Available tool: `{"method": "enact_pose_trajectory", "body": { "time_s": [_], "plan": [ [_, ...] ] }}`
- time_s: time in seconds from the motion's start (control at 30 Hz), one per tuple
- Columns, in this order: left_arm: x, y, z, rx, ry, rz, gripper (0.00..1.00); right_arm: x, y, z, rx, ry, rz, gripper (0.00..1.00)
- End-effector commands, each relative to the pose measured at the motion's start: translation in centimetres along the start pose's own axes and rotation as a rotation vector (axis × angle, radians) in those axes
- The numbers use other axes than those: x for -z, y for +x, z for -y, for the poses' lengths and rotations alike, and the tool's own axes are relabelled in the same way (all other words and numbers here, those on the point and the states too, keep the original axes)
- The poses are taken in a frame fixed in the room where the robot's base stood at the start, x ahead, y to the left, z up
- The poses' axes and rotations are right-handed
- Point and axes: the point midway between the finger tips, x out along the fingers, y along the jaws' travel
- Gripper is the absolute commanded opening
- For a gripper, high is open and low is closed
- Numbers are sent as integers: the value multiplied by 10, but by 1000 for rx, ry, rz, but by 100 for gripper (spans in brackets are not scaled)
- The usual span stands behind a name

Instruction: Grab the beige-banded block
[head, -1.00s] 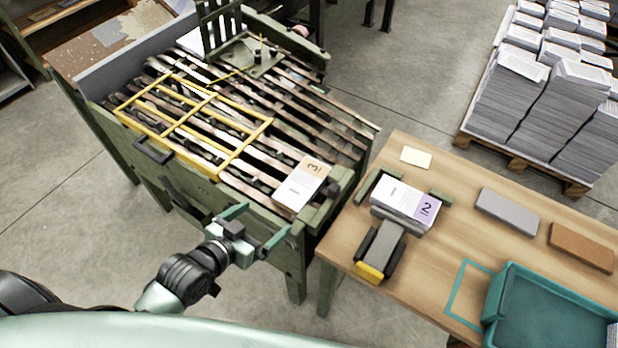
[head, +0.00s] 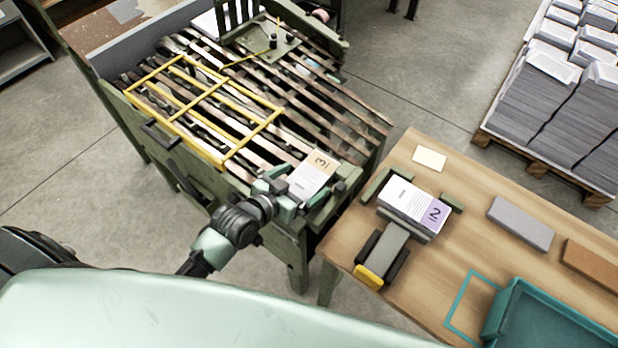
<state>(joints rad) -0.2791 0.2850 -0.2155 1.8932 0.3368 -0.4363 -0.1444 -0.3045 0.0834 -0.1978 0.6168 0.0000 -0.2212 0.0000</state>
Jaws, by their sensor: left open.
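The beige-banded block (head: 316,174) is a white paper stack with a beige band marked 3. It lies at the near right corner of the green slatted machine (head: 290,240). My left gripper (head: 284,191) is open at the block's near left end, with its fingers close to that end. The gripper and wrist hide part of that end, so I cannot tell whether the fingers touch it. My right gripper is out of view.
A teal tray (head: 545,320), a grey slab (head: 521,222) and a brown slab (head: 592,266) are further right. A yellow frame (head: 205,93) lies over the slats.

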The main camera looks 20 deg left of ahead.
Motion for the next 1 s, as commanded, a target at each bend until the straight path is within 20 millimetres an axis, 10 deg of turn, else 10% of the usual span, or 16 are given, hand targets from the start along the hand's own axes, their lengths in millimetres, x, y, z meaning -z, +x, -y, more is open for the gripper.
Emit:
{"method": "enact_pose_trajectory", "body": {
  "time_s": [0.47, 0.73, 1.0],
  "plan": [
    [0, 31, -1, 1, 0, 0, 100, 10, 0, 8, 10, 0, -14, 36],
    [0, 31, -1, 1, 0, 0, 28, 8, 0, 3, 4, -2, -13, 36],
    [2, 30, 0, 1, 1, -2, 24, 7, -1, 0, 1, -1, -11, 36]
  ]
}}
